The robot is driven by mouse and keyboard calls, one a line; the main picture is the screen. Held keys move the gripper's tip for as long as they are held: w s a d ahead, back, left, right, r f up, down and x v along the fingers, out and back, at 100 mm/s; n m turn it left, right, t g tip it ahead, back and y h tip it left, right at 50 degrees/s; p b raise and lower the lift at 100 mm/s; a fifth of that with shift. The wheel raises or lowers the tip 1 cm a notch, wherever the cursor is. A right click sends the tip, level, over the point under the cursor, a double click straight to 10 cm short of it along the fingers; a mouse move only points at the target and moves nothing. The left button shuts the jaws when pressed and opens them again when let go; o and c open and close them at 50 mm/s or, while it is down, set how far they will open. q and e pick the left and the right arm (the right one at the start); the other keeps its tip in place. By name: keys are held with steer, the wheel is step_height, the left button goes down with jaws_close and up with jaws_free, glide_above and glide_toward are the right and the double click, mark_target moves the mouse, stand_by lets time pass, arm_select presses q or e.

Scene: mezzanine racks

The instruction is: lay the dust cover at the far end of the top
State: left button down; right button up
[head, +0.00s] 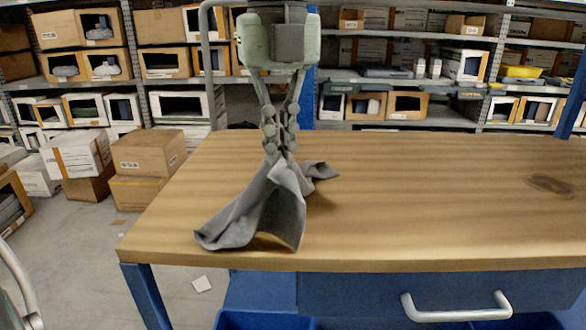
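The dust cover is a grey cloth (265,208), bunched at its top and draped in folds. My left gripper (279,158) points down and is shut on the cloth's gathered top. The lower folds hang to the left and toward the front edge, and one corner reaches out to the right. The folds seem to touch the wooden top (430,190), or hang just above it. The cloth is over the left part of the top. My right gripper does not show.
The top is bare to the right, except for a dark stain (551,184). Below it are a blue drawer with a metal handle (456,309) and blue bins. Cardboard boxes (148,152) stand on the floor at left. Loaded racks (405,75) stand behind the top.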

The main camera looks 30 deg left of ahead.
arm_select(q)
steer(key=w+a+r, duration=0.1)
steer(key=w+a, duration=0.4)
steer(key=w, duration=0.5)
steer(key=w+a+r, duration=0.2)
steer(key=w+a, duration=0.3)
steer(key=w, duration=0.5)
steer(key=shift+w, duration=0.25)
steer(key=a+r+n, duration=0.2)
steer(key=a+n, duration=0.8)
steer(key=a, duration=0.3)
steer(key=d+f, duration=0.5)
steer(key=d, duration=0.2)
steer(key=d+f, duration=0.6)
steer(key=d, duration=0.1)
steer(key=d+f, duration=0.5)
steer(key=d, duration=0.2)
steer(key=shift+s+d+f, duration=0.2)
steer(key=shift+s+d, duration=0.05)
